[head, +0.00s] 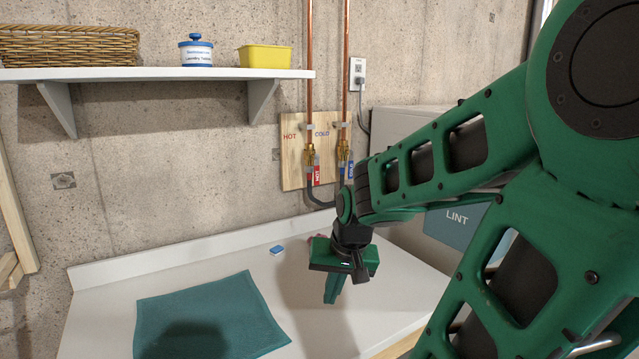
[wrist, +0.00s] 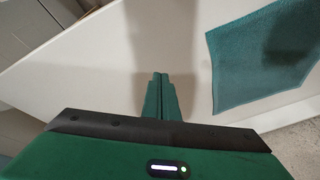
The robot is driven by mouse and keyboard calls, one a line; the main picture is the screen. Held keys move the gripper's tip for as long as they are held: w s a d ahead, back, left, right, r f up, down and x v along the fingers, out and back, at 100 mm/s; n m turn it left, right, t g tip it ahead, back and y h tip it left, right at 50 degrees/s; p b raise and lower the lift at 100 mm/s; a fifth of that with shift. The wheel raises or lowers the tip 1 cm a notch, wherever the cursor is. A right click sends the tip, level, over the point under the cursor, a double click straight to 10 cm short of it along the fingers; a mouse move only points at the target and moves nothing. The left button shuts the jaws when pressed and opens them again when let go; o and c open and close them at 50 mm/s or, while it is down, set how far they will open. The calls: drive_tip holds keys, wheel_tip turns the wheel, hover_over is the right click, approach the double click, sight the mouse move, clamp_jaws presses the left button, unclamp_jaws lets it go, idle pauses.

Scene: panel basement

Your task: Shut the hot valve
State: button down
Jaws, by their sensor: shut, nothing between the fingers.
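The hot valve (head: 316,172) has a red handle and sits under the HOT label on a wooden board (head: 293,165) on the wall. Its red handle points down, in line with the copper pipe. The cold valve (head: 350,168) with a blue handle is to its right, partly hidden by my arm. My gripper (head: 331,298) is shut and empty, pointing down over the white counter, below and in front of the valves, well apart from them. The wrist view shows its closed fingers (wrist: 160,92) over the counter; no valve shows there.
A teal cloth (head: 205,318) lies on the white counter (head: 110,290), with a small blue-and-white item (head: 277,250) behind it. A shelf (head: 160,74) holds a basket (head: 70,45), a tub (head: 196,50) and a yellow bin (head: 264,57). A LINT bin (head: 452,228) is at right.

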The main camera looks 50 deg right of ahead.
sight(317, 170)
drive_tip(key=w+d+r+m+t+h, duration=0.2)
drive_tip(key=w+d+r+m+t, duration=0.3)
drive_tip(key=w+d, duration=0.25)
drive_tip(key=w+d+r+m+t+h, duration=0.2)
drive_tip(key=w+d+r+m+t, duration=0.25)
drive_tip(key=w+d, duration=0.35)
drive_tip(key=d+r+m+t+h, duration=0.2)
drive_tip(key=d+r+m+h, duration=0.3)
drive_tip(key=d+r+m, duration=0.15)
drive_tip(key=w+d, duration=0.2)
drive_tip(key=w, duration=0.8)
drive_tip(key=shift+f, duration=0.4)
drive_tip(key=shift+d, duration=0.1)
